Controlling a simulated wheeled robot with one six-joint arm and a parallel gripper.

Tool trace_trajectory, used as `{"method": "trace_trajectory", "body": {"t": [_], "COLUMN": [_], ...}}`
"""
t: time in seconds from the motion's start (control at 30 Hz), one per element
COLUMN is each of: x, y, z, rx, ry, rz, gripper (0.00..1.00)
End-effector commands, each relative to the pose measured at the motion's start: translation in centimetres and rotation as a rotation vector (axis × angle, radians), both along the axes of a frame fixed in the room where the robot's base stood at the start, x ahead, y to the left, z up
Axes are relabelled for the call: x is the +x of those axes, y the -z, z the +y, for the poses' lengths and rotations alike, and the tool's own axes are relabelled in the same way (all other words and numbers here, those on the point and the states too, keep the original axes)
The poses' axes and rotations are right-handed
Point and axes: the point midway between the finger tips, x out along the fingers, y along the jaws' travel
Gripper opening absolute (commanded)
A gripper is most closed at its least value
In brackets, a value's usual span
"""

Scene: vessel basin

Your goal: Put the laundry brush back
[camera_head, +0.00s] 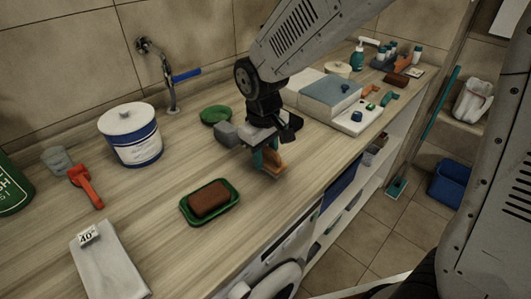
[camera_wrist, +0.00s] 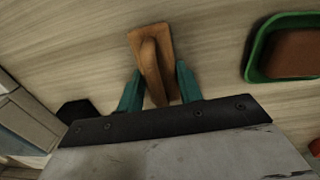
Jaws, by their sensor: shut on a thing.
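My gripper (camera_head: 266,156) is over the wooden counter, pointing down, with teal fingers. It is shut on an orange-brown brush (camera_head: 272,166), taken to be the laundry brush. In the wrist view the fingers of my gripper (camera_wrist: 159,75) stand either side of the raised handle of the brush (camera_wrist: 150,45), whose flat base spreads beyond them. Its underside is hidden. The brush is at or just above the counter; I cannot tell if it touches. A green tray (camera_head: 235,204) with a brown block (camera_head: 208,199) in it lies to the left and nearer.
A white-and-blue tub (camera_head: 132,140), a red scoop-like tool (camera_head: 86,186) and a folded cloth (camera_head: 107,265) marked 40 stand left. A green dish (camera_head: 215,114) and grey block (camera_head: 227,134) lie behind the gripper. A blue-topped box (camera_head: 331,93) stands right. Front-right counter is clear.

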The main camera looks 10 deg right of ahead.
Motion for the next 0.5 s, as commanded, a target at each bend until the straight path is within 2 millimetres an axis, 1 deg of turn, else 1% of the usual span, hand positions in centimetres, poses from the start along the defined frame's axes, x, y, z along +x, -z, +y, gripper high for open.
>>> {"method": "trace_trajectory", "body": {"t": [0.27,0.3,0.33,0.37,0.5], "x": [0.01,0.02,0.02,0.02,0.01], "y": [0.22,0.20,0.19,0.18,0.18], "z": [0.02,0.02,0.02,0.03,0.02], "rx": [0.001,0.001,0.001,0.001,0.001], "ry": [0.000,0.000,0.000,0.000,0.000], "rz": [-0.001,-0.002,-0.002,-0.002,-0.001], "gripper": [0.11,0.44,0.52,0.58,0.58]}}
